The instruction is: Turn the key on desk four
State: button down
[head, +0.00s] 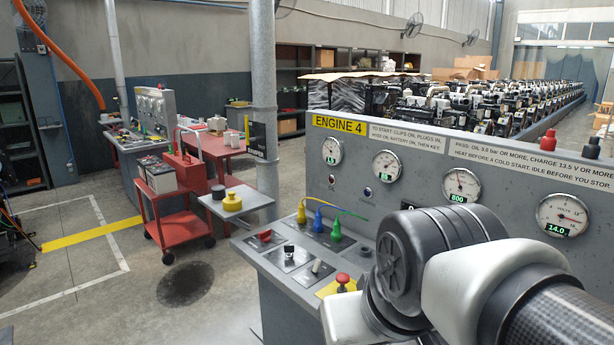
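Desk four (262,262) is a grey console at the right, with a yellow "ENGINE 4" label (339,125) on its upright panel. On its sloped top are a red-handled control (264,236), a dark control on a metal plate (288,252) and a pale lever (316,267). I cannot tell for sure which control is the key. A red mushroom button (342,281) sits on a yellow plate near my arm. Yellow, blue and green plugs (319,220) stand upright at the back of the top. My arm crosses the lower right and hides part of the desk; my gripper is not visible.
Gauges (386,165) line the panel; two digital readouts show 800 and 14.0. A red trolley (165,205) with a battery (159,177) stands left. A small shelf (238,204) holds a yellow object beside a grey post (264,100). Floor at left is mostly clear, with a dark stain.

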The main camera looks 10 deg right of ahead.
aim_at(289, 249)
jog(key=i+j+z, duration=0.15)
jog(key=i+j, duration=0.15)
jog(key=i+j+z, duration=0.1)
jog(key=i+j, duration=0.2)
jog(key=i+j+z, duration=0.15)
jog(key=i+j, duration=0.15)
jog(key=i+j+z, duration=0.15)
jog(key=j, duration=0.35)
jog(key=i+j+z, duration=0.15)
jog(key=i+j, duration=0.2)
jog(key=i+j+z, duration=0.1)
jog(key=j, duration=0.45)
jog(key=i, duration=0.1)
